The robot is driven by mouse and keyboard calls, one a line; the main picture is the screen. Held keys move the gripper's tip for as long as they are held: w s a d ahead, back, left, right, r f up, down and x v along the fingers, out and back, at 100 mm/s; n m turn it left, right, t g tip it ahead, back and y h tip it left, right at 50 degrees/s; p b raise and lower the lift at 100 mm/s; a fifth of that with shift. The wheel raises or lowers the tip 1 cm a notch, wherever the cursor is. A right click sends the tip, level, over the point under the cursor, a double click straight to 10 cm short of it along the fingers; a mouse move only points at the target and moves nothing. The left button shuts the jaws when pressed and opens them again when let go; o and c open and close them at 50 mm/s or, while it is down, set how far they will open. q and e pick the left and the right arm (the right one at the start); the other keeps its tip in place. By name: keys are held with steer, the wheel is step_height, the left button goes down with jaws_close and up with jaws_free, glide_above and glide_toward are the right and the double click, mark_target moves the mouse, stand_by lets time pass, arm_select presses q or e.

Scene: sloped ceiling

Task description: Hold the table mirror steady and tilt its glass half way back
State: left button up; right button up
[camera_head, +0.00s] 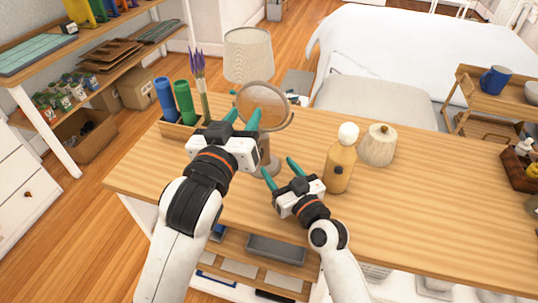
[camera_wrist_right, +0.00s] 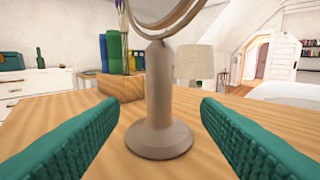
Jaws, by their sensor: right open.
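The table mirror has a round glass (camera_head: 272,97) in a beige frame, on a stem (camera_wrist_right: 159,85) with a round base (camera_wrist_right: 158,141) standing on the wooden table. In the head view my left gripper (camera_head: 243,114) is open at the glass's left side, one finger over the glass and one near its left rim. I cannot tell if it touches. My right gripper (camera_head: 277,164) is open and low in front of the stem. In the right wrist view the stem stands centred between and beyond its fingers (camera_wrist_right: 160,104). Only the mirror's lower rim (camera_wrist_right: 172,22) shows there.
A wooden holder (camera_head: 183,129) with blue and green cylinders and lavender stands left of the mirror. A lamp (camera_head: 248,55) is behind it. A tan bottle (camera_head: 340,168) and ribbed jar (camera_head: 378,147) stand right. The table's right half (camera_head: 440,190) is mostly clear.

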mark_target(266, 153)
steer(key=x, duration=0.9)
steer(key=shift+s, duration=0.1)
steer(key=shift+c, duration=0.5)
jaws_close()
